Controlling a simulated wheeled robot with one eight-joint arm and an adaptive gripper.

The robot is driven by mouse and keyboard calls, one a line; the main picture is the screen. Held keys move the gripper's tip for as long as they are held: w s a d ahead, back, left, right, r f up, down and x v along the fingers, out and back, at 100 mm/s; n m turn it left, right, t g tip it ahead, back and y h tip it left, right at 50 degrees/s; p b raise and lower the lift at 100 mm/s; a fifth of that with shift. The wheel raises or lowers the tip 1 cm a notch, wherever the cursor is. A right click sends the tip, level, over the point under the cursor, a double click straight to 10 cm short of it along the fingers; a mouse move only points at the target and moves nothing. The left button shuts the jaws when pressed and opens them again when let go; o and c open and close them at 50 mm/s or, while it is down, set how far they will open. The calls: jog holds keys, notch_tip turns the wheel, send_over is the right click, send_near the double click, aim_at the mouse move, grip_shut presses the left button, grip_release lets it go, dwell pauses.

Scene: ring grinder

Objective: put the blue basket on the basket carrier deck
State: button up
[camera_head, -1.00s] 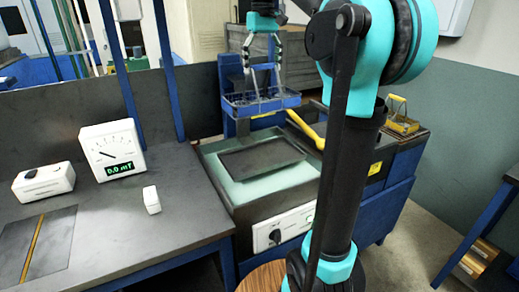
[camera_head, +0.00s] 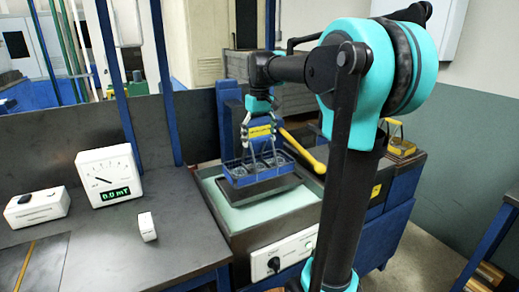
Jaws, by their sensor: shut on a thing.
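The blue basket (camera_head: 243,181) is a shallow wire basket with several grey ring-like parts in it and a tall handle with a yellow label. My gripper (camera_head: 259,118) is above it, shut on the top of the basket's handle. The basket is upright over the dark rectangular deck (camera_head: 284,191) on the pale green top of the machine.
A yellow lever (camera_head: 303,151) stands close to the basket's right. A yellow-handled basket (camera_head: 399,147) sits at the machine's right rear. A blue upright (camera_head: 229,110) is just behind. A meter (camera_head: 110,178) and small white boxes stand on the left bench.

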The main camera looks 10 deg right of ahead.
jog(key=shift+f, duration=1.9)
jog(key=o, duration=1.9)
jog(key=shift+f, duration=0.1)
jog(key=shift+c, duration=0.2)
notch_tip(320, 180, up, 12)
jog(key=shift+r, duration=0.15)
